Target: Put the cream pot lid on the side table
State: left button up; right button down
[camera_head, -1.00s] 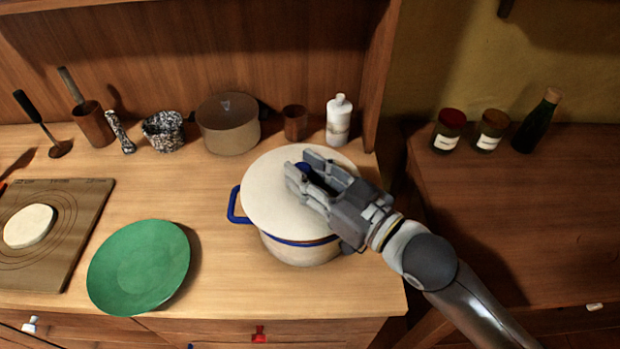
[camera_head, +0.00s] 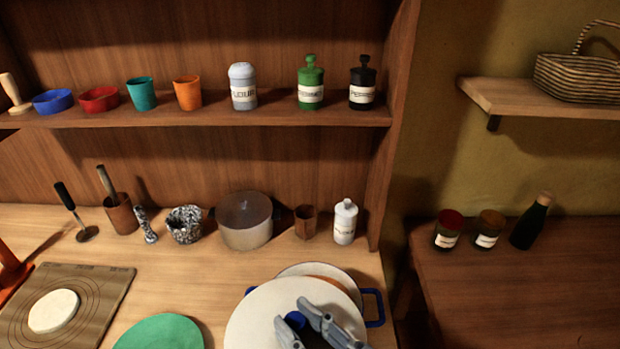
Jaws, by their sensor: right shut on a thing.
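The cream pot lid (camera_head: 252,325) is a round pale disc with a blue knob at the bottom centre of the view. My right gripper (camera_head: 294,319) is shut on the knob and holds the lid above the pot. The cream pot (camera_head: 338,279) stands on the counter, partly hidden by the lid; its open rim and blue handles show. The side table (camera_head: 520,300) is the darker wooden surface at the right. My left gripper is not in view.
Two jars (camera_head: 447,232) (camera_head: 489,230) and a dark bottle (camera_head: 531,222) stand at the side table's back; its front is clear. A white bottle (camera_head: 345,222) and a grey pot (camera_head: 245,221) stand behind the cream pot. A wall shelf (camera_head: 530,98) hangs above the side table.

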aim_at(338, 303)
jog(key=w+d+m+t+h, duration=0.1)
jog(key=w+d, duration=0.1)
jog(key=w+d+m+t+h+b, duration=0.1)
jog(key=w, duration=0.1)
jog(key=w+d+f+m+h+b, duration=0.1)
jog(key=w+d, duration=0.1)
jog(key=shift+w+d+t+h, duration=0.1)
jog(key=shift+d+t+h, duration=0.25)
jog(key=shift+t+h, duration=0.05)
jog(key=w+d+f+m+t+h+b, duration=0.1)
jog(key=w+d+f+m+h, duration=0.2)
jog(key=d+h, duration=0.3)
jog(key=w+d+f+m+t+h+b, duration=0.1)
jog(key=w+d+f+m+h, duration=0.2)
jog(key=d, duration=0.6)
jog(key=s+f, duration=0.3)
jog(key=s, duration=0.5)
jog(key=shift+s+f, duration=0.25)
jog(key=shift+s, duration=0.15)
